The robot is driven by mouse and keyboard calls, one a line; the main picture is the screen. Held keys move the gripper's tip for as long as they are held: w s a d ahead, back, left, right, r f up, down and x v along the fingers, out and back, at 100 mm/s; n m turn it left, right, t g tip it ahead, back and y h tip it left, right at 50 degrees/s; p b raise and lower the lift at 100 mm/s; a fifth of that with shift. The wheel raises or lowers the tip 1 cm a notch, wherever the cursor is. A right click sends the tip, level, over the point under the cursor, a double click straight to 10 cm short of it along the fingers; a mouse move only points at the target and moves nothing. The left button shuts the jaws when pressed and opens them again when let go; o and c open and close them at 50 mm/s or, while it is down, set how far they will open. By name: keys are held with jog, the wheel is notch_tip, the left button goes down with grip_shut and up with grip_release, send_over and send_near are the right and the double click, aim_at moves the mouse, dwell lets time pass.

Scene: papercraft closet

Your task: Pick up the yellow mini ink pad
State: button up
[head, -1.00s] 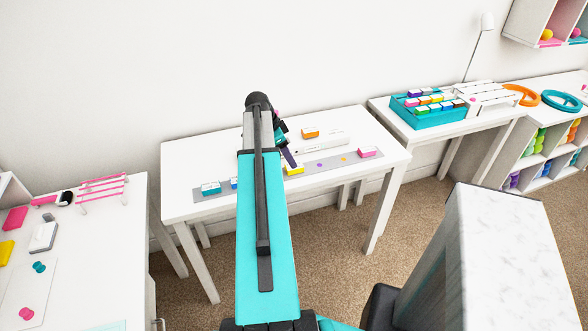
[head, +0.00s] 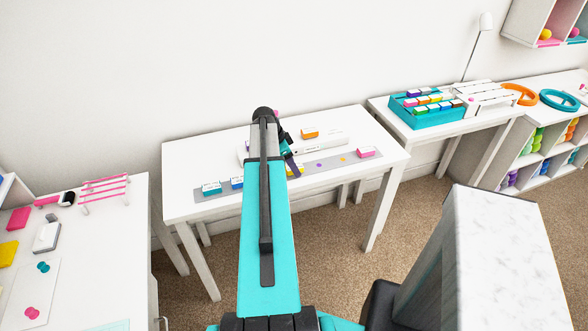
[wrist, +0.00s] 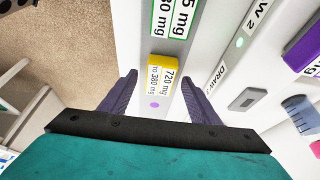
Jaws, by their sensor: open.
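The yellow mini ink pad (wrist: 161,75) lies on a grey strip (head: 335,165) on the white table. In the wrist view it has a white label reading "720 mg TO 380 mg". My gripper (wrist: 161,79) is open, with one purple finger on each side of the pad. I cannot tell whether either finger touches it. In the head view my gripper (head: 291,164) hides most of the yellow pad (head: 300,169), leaving a small part visible.
An orange pad (head: 310,133) and a long white device (head: 320,144) sit behind. A teal tray (head: 428,109) of pads stands on another table.

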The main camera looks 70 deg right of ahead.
jog(key=shift+c, duration=0.2)
jog(key=c, duration=1.1)
jog(key=shift+r, duration=0.15)
jog(key=shift+r+b, duration=0.7)
jog(key=shift+r, duration=0.6)
jog(key=shift+s+a+r, duration=0.1)
jog(key=shift+a+r, duration=0.05)
jog(key=shift+r, duration=0.15)
jog(key=shift+s+a+r+b, duration=0.25)
jog(key=shift+s+a+b, duration=0.4)
jog(key=shift+s+a, duration=1.2)
jog(key=shift+s+a+r+b, duration=0.25)
jog(key=shift+s+a+b, duration=0.45)
jog(key=shift+s+a, duration=1.15)
jog(key=shift+s+a+r+b, duration=0.25)
jog(key=shift+s+a+b, duration=0.4)
jog(key=shift+s+a, duration=1.2)
jog(key=shift+s+d, duration=0.15)
jog(key=shift+d, duration=0.05)
